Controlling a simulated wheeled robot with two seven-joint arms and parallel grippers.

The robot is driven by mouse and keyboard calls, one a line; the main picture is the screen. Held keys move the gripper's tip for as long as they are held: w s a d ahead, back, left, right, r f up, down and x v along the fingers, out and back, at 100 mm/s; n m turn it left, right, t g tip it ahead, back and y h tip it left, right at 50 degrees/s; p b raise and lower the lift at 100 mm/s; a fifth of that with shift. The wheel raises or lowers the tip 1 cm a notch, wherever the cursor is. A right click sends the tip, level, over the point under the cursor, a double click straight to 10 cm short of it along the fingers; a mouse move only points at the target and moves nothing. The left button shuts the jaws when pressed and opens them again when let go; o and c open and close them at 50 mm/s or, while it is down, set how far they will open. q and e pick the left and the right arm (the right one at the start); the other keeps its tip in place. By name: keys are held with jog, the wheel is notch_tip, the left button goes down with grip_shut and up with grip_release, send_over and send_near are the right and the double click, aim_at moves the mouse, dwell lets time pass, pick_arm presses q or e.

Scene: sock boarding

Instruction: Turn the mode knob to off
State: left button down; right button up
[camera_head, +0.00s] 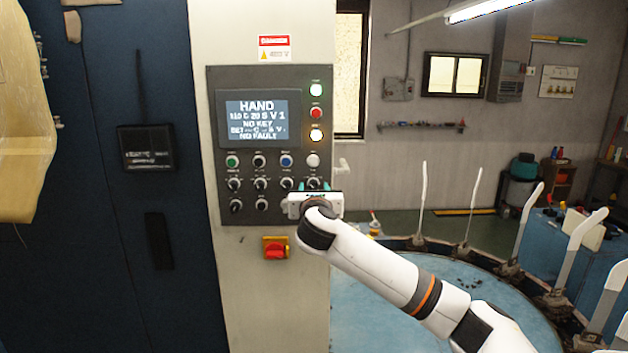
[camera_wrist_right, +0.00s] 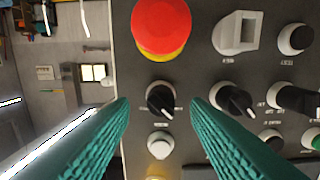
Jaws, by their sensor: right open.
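A dark control panel (camera_head: 221,135) on a pale column carries rows of buttons and black knobs, and its screen (camera_head: 256,120) reads HAND. My right gripper (camera_head: 314,187) is at the panel's lower right, in front of the rightmost knob column. In the right wrist view, its green fingers (camera_wrist_right: 160,101) are open, one on each side of a black knob (camera_wrist_right: 160,98) with a pale pointer mark. A gap shows on both sides of this knob. Its label is too small to read, so I cannot confirm it as the mode knob. My left gripper is not in view.
In the right wrist view, a red mushroom button (camera_wrist_right: 160,24) and a white button (camera_wrist_right: 160,143) flank the knob. Another black knob (camera_wrist_right: 236,99) is close beside the right finger. A red rotary switch (camera_head: 275,248) is below the panel. A blue round table (camera_head: 400,290) stands at right.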

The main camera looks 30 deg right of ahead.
jog(key=shift+w+d, duration=0.3)
jog(key=shift+w, duration=0.35)
jog(key=shift+s, duration=0.1)
grip_shut()
jog(key=shift+f+m, duration=0.1)
jog(key=shift+m, duration=0.3)
jog(key=m, duration=0.3)
jog(key=shift+m, duration=0.4)
jog(key=shift+m+b, duration=0.75)
jog(key=shift+m, duration=1.35)
jog(key=shift+d, duration=0.1)
